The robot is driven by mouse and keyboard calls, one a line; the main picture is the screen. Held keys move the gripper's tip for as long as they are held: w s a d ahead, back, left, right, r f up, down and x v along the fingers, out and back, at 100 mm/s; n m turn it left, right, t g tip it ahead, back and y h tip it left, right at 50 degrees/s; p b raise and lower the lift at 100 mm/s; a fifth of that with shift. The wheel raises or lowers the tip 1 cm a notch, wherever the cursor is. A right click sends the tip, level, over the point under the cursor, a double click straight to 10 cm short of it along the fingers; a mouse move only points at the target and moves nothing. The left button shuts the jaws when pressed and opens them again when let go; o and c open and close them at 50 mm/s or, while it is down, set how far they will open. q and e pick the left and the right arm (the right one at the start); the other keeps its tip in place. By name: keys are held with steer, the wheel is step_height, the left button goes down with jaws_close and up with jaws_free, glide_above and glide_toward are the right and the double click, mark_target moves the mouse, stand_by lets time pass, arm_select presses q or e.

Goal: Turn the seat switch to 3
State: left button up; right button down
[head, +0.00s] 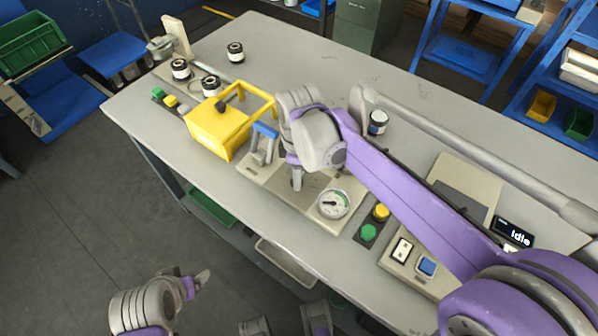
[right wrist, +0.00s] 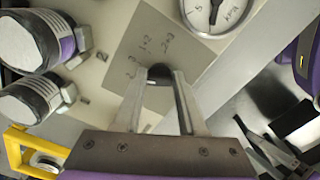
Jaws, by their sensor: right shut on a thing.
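The seat switch (right wrist: 159,73) is a small dark round knob on a square grey plate (right wrist: 180,40) with handwritten markings, partly too small to read. My right gripper (right wrist: 159,80) has its two fingers on either side of the knob, shut on it. Its pointer direction is hard to tell. In the head view my right gripper (head: 297,183) reaches down to the beige panel (head: 312,208), hiding the switch. My left gripper (head: 200,279) is low at the bottom left, away from the table; its opening is unclear.
A round dial gauge (head: 333,204) sits right of my right gripper, and a yellow guard box (head: 217,130) and blue-handled clamp (head: 264,140) left. Green and yellow buttons (head: 376,222), a control box with a blue button (head: 427,266) and a display reading "Idle" (head: 515,232) are further right.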

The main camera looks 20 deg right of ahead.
steer(key=shift+s+a+m+p, duration=0.1)
steer(key=shift+m+p, duration=0.7)
steer(key=shift+m, duration=1.8)
steer(key=shift+c, duration=2.4)
jaws_free()
steer(key=shift+r, duration=0.1)
step_height(320, 180, up, 11)
steer(key=p, duration=0.1)
steer(key=shift+s+f, duration=0.1)
steer(key=shift+f, duration=0.15)
